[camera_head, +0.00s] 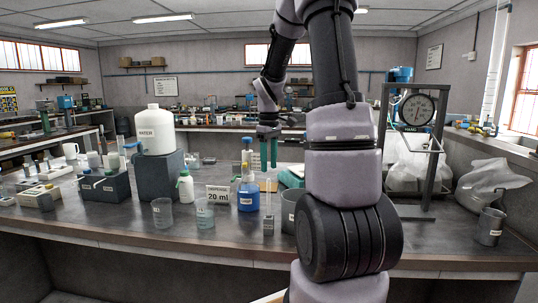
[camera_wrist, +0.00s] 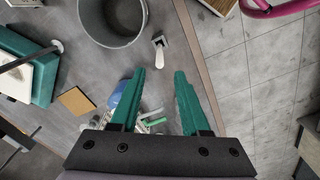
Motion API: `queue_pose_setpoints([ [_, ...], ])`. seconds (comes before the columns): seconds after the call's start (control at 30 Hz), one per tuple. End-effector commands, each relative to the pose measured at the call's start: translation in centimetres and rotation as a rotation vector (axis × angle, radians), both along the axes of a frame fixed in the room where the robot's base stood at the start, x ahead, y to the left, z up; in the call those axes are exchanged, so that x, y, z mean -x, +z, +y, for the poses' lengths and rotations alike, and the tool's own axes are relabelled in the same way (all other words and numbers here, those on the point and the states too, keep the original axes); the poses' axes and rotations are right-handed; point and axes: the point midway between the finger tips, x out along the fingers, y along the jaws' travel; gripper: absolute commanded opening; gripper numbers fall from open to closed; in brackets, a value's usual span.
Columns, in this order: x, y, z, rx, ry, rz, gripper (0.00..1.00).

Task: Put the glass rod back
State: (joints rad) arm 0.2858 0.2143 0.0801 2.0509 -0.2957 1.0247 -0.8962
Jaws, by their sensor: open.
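My gripper (camera_head: 268,164) hangs open above the bench in the head view, its two teal fingers pointing down. In the wrist view the gripper (camera_wrist: 160,74) is open, with nothing held between the fingertips. A slim, clear upright piece (camera_head: 268,226) stands on the bench below the gripper, near the front edge. A small pale piece (camera_wrist: 161,50) shows just beyond the fingertips in the wrist view. I cannot tell whether either is the glass rod or its holder; the rod is not clearly seen.
A blue-liquid bottle (camera_head: 248,194) and a "20 ml" sign (camera_head: 218,195) stand left of the slim piece. Two beakers (camera_head: 162,213) (camera_head: 205,216) are further left. A grey bucket (camera_wrist: 112,38) is close by the fingers. A dial-gauge frame (camera_head: 386,130) rises at the right.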

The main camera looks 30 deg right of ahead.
Motion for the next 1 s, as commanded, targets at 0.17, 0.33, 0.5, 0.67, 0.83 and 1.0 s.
queue_pose_setpoints([
  [0.17, -0.1, 2.5, 0.0, 0.001, 0.001, -0.002, 0.46],
  [0.33, 0.5, 4.2, 0.6, 0.001, -0.024, -0.024, 0.46],
  [0.5, 3.6, 8.5, 3.8, -0.017, -0.159, -0.137, 0.46],
  [0.67, 8.4, 12.5, 7.5, -0.086, -0.352, -0.283, 0.46],
  [0.83, 13.8, 15.1, 10.8, -0.213, -0.545, -0.411, 0.46],
  [1.0, 17.7, 16.0, 12.6, -0.339, -0.687, -0.485, 0.46],
])
